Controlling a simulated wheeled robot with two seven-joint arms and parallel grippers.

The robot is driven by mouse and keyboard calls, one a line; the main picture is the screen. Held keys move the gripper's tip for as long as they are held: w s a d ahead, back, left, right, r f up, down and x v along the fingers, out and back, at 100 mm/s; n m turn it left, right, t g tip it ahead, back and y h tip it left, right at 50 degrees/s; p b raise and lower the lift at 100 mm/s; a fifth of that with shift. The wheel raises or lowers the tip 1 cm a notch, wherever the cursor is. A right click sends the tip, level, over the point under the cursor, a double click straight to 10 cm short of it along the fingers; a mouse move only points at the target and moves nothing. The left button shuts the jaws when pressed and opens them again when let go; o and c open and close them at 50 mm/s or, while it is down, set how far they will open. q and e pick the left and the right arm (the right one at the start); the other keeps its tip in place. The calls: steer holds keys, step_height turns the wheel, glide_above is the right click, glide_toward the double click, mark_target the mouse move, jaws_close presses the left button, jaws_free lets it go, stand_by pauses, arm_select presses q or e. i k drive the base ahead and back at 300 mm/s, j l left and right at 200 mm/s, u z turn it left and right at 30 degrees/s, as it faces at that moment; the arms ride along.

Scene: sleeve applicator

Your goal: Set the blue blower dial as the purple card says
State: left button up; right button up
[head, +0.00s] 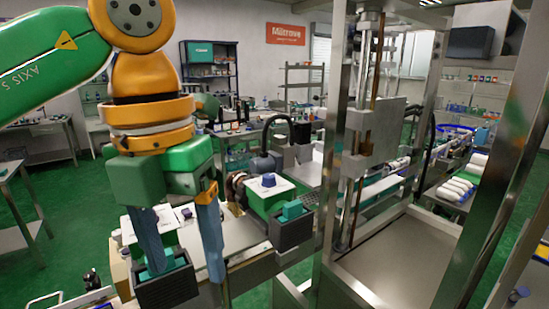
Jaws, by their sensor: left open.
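A blue dial (268,180) sits on the white top of a green box (262,199) in the middle of the view. My left gripper (188,272) hangs down to the left of this dial and nearer to me. Its two long blue-grey fingers are spread apart, with nothing seen held between them. A second white-topped green unit (134,231) stands behind the fingers and is partly hidden by them. I cannot make out a purple card. My right gripper is not in view.
A dark open bin (290,228) with teal pieces stands beside the blue-dial box. Another dark bin (168,290) is below my left fingers. A tall steel frame (335,150) rises to the right. White rolls (458,188) lie at far right.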

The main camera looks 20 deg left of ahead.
mark_target(269, 181)
steer(key=i, duration=1.15)
